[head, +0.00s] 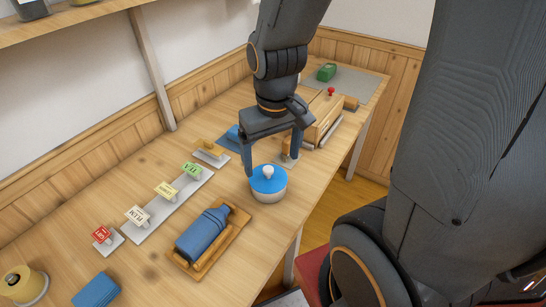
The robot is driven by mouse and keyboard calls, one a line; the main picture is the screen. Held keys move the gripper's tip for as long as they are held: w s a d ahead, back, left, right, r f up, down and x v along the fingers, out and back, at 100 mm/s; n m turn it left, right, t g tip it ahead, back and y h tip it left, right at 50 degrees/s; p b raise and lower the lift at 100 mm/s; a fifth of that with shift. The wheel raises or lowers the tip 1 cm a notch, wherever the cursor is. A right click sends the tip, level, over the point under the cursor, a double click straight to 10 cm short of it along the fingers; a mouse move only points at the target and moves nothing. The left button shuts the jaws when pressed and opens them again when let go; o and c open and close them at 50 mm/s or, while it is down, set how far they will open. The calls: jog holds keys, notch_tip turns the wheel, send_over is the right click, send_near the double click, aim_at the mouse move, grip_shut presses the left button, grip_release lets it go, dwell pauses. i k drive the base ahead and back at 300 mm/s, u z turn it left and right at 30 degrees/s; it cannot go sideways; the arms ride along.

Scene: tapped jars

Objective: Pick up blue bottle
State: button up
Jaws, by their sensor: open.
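The blue bottle (203,235) lies on its side on a wooden tray (235,238) near the front edge of the table. My gripper (272,165) is open and points down, farther back along the table, behind and to the right of the bottle. A round pot with a blue lid and pale knob (268,183) stands below and between the fingers in the picture. I cannot tell whether the fingers touch it. Nothing is near the bottle's upper side.
A grey strip (165,213) with small labelled signs stands left of the bottle. A blue cloth-like block (96,290) and a yellow spool-like object (24,284) are at the near left. A wooden box (322,118) and a green object (327,72) are farther back.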

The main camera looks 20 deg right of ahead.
aim_at(202, 232)
jog(key=k, duration=0.5)
jog(key=z, duration=1)
jog(key=i, duration=0.3)
jog(key=u, duration=1.6)
